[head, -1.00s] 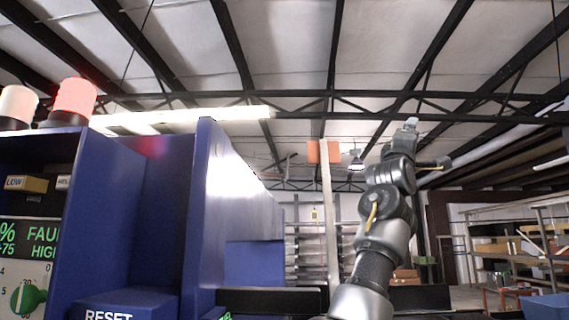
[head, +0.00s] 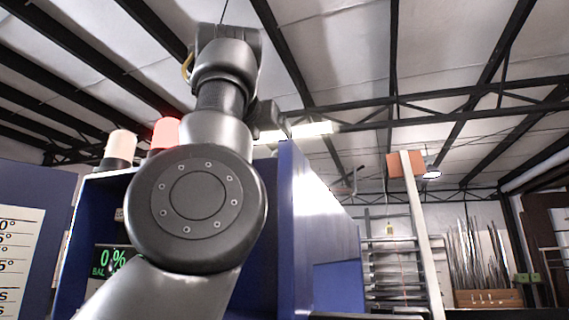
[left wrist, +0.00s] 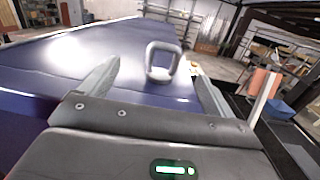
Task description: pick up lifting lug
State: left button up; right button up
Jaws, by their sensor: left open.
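The lifting lug is a grey, rounded loop (left wrist: 162,62) standing upright on the flat blue top of a cabinet, seen in the left wrist view. My left gripper (left wrist: 155,70) is open, with one finger to each side of the lug in that view. The fingers look apart from the lug; how far ahead of the fingertips it stands I cannot tell. In the head view my left arm rises in front of the blue cabinet (head: 312,235), and neither the lug nor clear fingertips show there. My right gripper is in neither view.
A red beacon (head: 165,133) and a pale beacon (head: 121,146) stand on the cabinet. A pale post with an orange top (head: 406,165) stands to its right. The cabinet top (left wrist: 95,50) looks clear around the lug.

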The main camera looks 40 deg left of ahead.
pick_arm(q)
jog(key=shift+w+d+f+h, duration=0.4)
jog(key=shift+w+f, duration=0.15)
jog(key=shift+f, duration=0.2)
jog(key=shift+w+a+r+p, duration=0.1)
jog(key=shift+w+a+p, duration=0.15)
jog(key=shift+p, duration=0.1)
jog(key=p+x, duration=0.1)
jog(key=x, duration=0.4)
jog(key=shift+s+a, duration=0.1)
jog(key=shift+w+p, duration=0.2)
jog(key=shift+p, duration=0.35)
jog(key=p+x, duration=0.2)
jog(key=x, duration=0.2)
jog(key=shift+w+a, duration=0.2)
jog(key=shift+w, duration=0.15)
jog(key=shift+w+a, duration=0.1)
jog(key=shift+w, duration=0.15)
jog(key=shift+s, duration=0.2)
jog(key=shift+s+d+r, duration=0.1)
jog(key=shift+s+d, duration=0.1)
jog(key=shift+s, duration=0.05)
jog(key=c, duration=0.4)
jog(key=shift+w, duration=0.1)
jog(key=c, duration=1)
